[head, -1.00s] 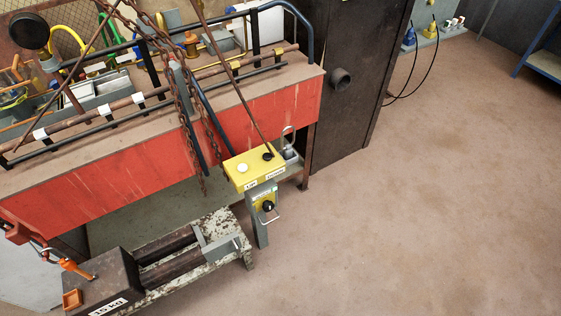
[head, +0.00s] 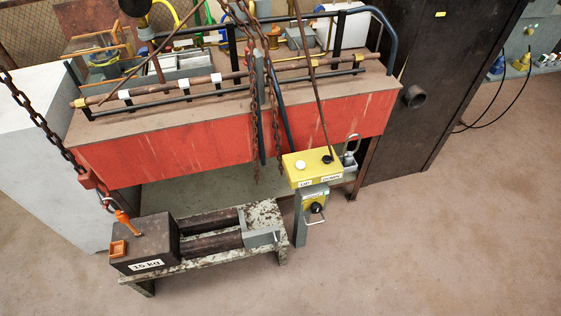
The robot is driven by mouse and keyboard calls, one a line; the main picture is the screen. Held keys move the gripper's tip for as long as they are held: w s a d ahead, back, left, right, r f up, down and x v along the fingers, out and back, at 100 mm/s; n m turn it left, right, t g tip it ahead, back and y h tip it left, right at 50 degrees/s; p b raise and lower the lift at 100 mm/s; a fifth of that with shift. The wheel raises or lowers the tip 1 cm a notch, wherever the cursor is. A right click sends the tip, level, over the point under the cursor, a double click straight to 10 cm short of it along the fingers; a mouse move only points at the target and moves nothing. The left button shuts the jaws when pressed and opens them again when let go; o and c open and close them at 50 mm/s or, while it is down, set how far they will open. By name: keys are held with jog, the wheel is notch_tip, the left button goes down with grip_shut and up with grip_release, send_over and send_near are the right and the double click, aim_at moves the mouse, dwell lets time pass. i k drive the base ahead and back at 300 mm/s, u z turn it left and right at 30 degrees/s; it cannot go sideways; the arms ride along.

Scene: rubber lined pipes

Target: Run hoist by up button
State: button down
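The yellow hoist control box (head: 314,178) stands on a grey post in front of the red-fronted bench. On its top are a white button (head: 300,164) at left and a black button (head: 327,159) at right. Small labels on its front edge are too small to read surely. The hoist chain (head: 38,115) comes down at left to a red hook block (head: 91,181). An orange part (head: 124,221) hangs by the dark block (head: 147,243) marked 15 kg; whether they are joined is unclear. My gripper is not in view.
The block sits at the left end of a low, worn stand (head: 265,215) with dark rollers. The red bench (head: 230,136) carries pipes and trays; rusty chains hang before it. A dark cabinet (head: 440,85) stands right. The floor (head: 430,245) at front right is clear.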

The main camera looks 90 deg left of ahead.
aim_at(300, 165)
jog(key=u, duration=5.25)
jog(key=i, duration=0.15)
jog(key=z, duration=2.1)
jog(key=k, duration=0.25)
jog(key=u, duration=1.25)
jog(key=i, duration=1)
jog(key=u, duration=0.3)
